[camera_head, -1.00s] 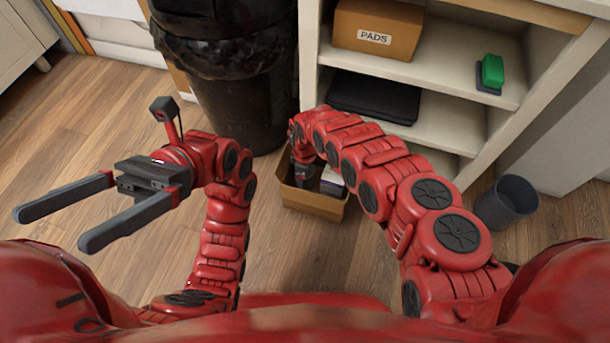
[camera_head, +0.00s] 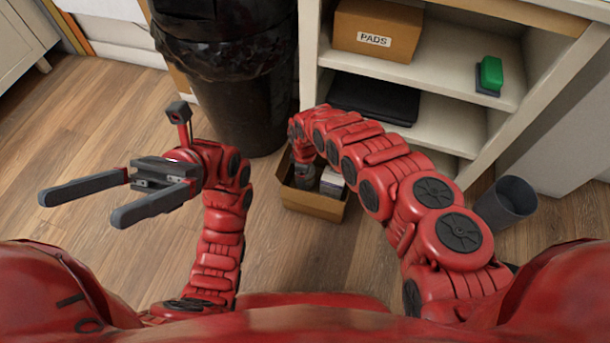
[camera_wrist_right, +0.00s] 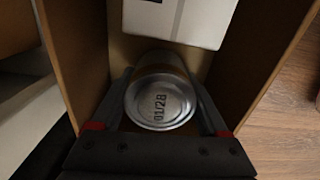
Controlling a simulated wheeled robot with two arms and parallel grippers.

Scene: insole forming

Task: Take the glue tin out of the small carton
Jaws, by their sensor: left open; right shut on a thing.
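The small carton (camera_head: 313,203) stands open on the floor in front of the shelf unit. My right gripper (camera_wrist_right: 165,115) reaches down into it and is shut on the glue tin (camera_wrist_right: 160,103), one finger on each side. The tin is a metal cylinder with its silvery end, marked "01/28", facing the wrist camera. It is still between the carton walls. In the head view the tin and the right fingers are hidden by the arm and carton. My left gripper (camera_head: 98,200) is open and empty over the floor at the left.
A white box (camera_wrist_right: 180,18) is in the carton beside the tin, and also shows in the head view (camera_head: 333,182). A black bin (camera_head: 235,90) stands behind the carton. The shelf unit (camera_head: 440,120) and a grey bucket (camera_head: 508,203) are to the right. Floor is clear at left.

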